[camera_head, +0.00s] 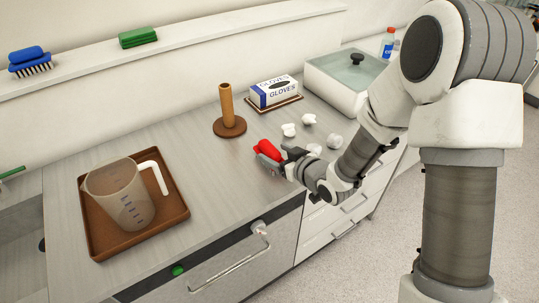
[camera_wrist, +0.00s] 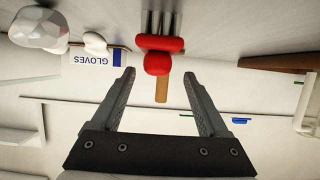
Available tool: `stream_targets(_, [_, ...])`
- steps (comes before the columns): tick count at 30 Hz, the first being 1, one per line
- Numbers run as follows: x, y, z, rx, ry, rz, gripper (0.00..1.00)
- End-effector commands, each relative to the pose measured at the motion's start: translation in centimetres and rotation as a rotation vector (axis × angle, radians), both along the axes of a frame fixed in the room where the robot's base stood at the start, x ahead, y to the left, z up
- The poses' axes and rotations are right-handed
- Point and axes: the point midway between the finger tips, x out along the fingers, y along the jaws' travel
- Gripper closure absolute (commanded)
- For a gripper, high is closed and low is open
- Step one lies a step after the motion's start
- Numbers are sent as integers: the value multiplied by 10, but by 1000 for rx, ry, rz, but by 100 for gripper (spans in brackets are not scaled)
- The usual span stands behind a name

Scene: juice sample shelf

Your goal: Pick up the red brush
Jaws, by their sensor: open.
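The red brush (camera_head: 267,149) lies on the grey counter near its front edge in the head view. In the wrist view the red brush (camera_wrist: 160,44) shows as a rounded red body with grey bristles, upside down in the picture. My gripper (camera_head: 278,161) is low over the counter right at the brush and partly hides it. In the wrist view my gripper (camera_wrist: 158,75) is open, with one finger on each side of the brush's line and the brush centred at or just past the fingertips. I see no finger pressing on it.
Several crumpled white pieces (camera_head: 289,130) lie just right of the brush. A wooden post (camera_head: 227,101) and a glove box (camera_head: 274,91) stand behind. A brown tray (camera_head: 177,217) with a measuring jug (camera_head: 122,197) is left. A blue brush (camera_head: 27,54) and green block (camera_head: 138,37) sit on the shelf.

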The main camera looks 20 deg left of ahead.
Motion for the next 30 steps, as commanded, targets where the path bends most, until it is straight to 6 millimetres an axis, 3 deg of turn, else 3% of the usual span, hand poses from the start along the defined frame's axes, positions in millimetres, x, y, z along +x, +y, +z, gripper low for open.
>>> stream_targets(9, [28,26,-15,-1,-1,0,22])
stream_targets(18, [30,29,-17,-1,1,0,24])
stream_targets(30, [30,28,-16,-1,-1,0,96])
